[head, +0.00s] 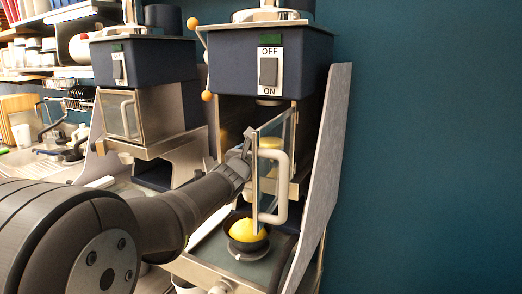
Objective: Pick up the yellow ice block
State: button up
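A yellow rounded mass (247,230) sits in a small dark bowl (246,246) on the lower shelf of the right machine. A second yellowish, block-like shape (268,170) shows through the glass door of that machine, partly hidden by the door frame and handle. I cannot tell for certain which is the ice block. The glass door (281,130) stands swung outward, with a pale handle (284,190). My gripper (248,140) is at the door's left edge, by the machine's opening. Its fingers are small and partly hidden, so its opening and any contact are unclear.
The right machine (265,70) has an OFF/ON switch and a grey side panel (320,160) at its right. A similar machine (145,62) with a closed glass door stands to the left. A sink and dish rack (80,97) are farther left.

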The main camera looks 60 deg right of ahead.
jog(key=shift+w+d+r, duration=0.1)
jog(key=shift+d, duration=1.75)
jog(key=shift+w+d+r, duration=0.1)
jog(key=shift+d, duration=1.7)
jog(key=shift+c, duration=0.2)
jog(key=c, duration=1.1)
jog(key=shift+c, duration=0.2)
jog(key=shift+r, duration=0.15)
